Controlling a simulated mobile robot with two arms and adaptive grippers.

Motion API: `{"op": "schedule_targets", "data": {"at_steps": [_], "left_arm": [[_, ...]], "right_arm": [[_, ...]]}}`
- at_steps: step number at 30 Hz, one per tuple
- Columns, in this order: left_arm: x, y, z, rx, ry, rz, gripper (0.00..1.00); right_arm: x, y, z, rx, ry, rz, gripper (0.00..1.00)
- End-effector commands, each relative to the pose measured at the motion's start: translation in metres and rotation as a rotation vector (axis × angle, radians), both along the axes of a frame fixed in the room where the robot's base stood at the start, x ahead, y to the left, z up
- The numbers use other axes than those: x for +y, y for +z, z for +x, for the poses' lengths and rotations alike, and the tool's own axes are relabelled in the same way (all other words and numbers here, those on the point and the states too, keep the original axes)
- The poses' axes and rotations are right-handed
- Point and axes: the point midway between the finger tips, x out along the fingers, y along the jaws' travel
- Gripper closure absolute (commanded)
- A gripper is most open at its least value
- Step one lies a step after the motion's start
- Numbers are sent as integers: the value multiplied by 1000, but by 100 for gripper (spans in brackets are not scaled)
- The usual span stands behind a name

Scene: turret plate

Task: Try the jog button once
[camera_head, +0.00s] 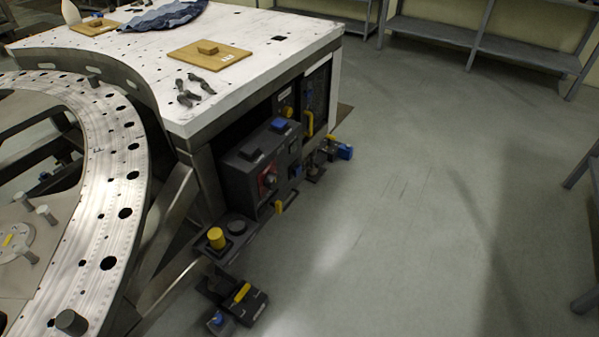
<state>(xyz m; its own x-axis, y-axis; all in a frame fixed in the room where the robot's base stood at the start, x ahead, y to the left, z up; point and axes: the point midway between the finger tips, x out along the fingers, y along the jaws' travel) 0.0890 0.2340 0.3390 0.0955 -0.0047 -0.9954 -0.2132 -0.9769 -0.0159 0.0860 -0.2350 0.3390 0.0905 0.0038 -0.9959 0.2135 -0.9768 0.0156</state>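A dark grey control box (247,177) is mounted on the near side of the white-topped table. It has a red dial (268,181) on its front face and a blue block (281,124) on top. A yellow round button (216,238) stands on a small dark base low in front of the control box, with a dark round button (237,227) beside it. I cannot read any label, so I cannot tell which one is the jog button. Neither of my grippers is in view.
A curved metal ring (117,145) with holes fills the left. The white table (275,60) holds a tan board (225,60), dark metal parts (187,95) and blue cloth (168,14). A black box with a yellow bar (242,292) sits low. The floor (430,210) at right is clear.

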Motion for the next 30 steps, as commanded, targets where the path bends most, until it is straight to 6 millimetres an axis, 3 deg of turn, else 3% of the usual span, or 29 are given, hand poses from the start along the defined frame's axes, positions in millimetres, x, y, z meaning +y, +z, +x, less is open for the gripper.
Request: {"op": "schedule_targets", "data": {"at_steps": [15,30], "left_arm": [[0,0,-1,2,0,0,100],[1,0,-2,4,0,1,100]], "right_arm": [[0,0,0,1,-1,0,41],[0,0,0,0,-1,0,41]]}}
